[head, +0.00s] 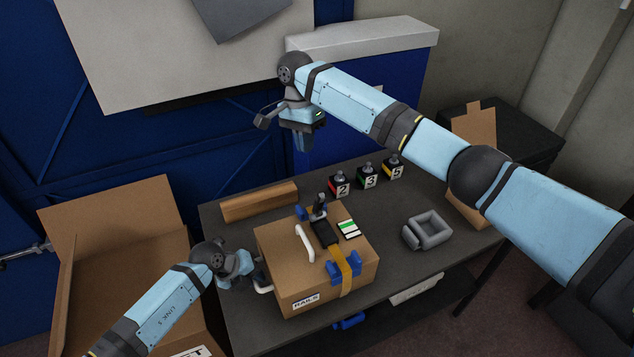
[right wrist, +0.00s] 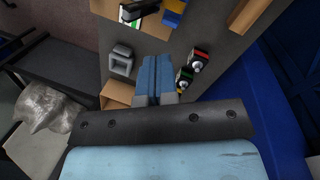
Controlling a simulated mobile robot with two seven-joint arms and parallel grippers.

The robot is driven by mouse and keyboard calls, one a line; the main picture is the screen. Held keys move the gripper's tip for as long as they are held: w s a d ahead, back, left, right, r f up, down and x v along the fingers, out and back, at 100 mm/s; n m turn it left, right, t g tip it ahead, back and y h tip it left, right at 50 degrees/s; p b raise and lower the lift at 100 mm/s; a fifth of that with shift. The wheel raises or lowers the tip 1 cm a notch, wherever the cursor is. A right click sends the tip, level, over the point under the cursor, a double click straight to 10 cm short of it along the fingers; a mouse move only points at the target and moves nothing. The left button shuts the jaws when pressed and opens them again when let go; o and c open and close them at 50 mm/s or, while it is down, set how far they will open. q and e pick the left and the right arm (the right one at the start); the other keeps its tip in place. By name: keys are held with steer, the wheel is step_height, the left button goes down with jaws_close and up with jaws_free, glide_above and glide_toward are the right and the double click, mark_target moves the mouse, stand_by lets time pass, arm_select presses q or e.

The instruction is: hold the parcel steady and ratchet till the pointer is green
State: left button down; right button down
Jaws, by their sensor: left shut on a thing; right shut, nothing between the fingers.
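The parcel (head: 292,281) is a brown box labelled RAILS on the dark table, with a yellow-orange strap (head: 343,269) over its right part. A dark ratchet (head: 323,229) with an upright handle sits on the strap. A gauge card (head: 348,229) with green and white bands lies beside it on the parcel top; I cannot make out the pointer. My left gripper (head: 257,279) is shut on the white handle (head: 264,290) at the parcel's left side. My right gripper (head: 302,140) is shut and empty, high above the table's back; its blue fingers show in the right wrist view (right wrist: 157,80).
Several numbered blocks with knobs, such as the red one (head: 340,187), stand behind the parcel. A grey open holder (head: 427,231) is to the right. A wooden bar (head: 260,202) lies at the back left. A large open carton (head: 125,270) stands left of the table (head: 400,275).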

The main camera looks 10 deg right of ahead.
steer(key=w+r+m, duration=0.1)
steer(key=w+m, duration=0.1)
steer(key=m, duration=0.3)
glide_above(320, 207)
steer(key=w, duration=0.2)
steer(key=shift+m, duration=0.3)
steer(key=shift+w+a+f+x, duration=0.15)
steer(key=shift+w+x, duration=0.2)
steer(key=shift+x, duration=1.4)
steer(key=shift+w+a+x, duration=0.15)
steer(key=shift+w+x, duration=0.2)
steer(key=shift+x, duration=1.4)
steer(key=shift+w+a+f+x, duration=0.1)
steer(key=shift+w+x, duration=0.3)
steer(key=shift+x, duration=1.3)
steer(key=shift+s, duration=0.1)
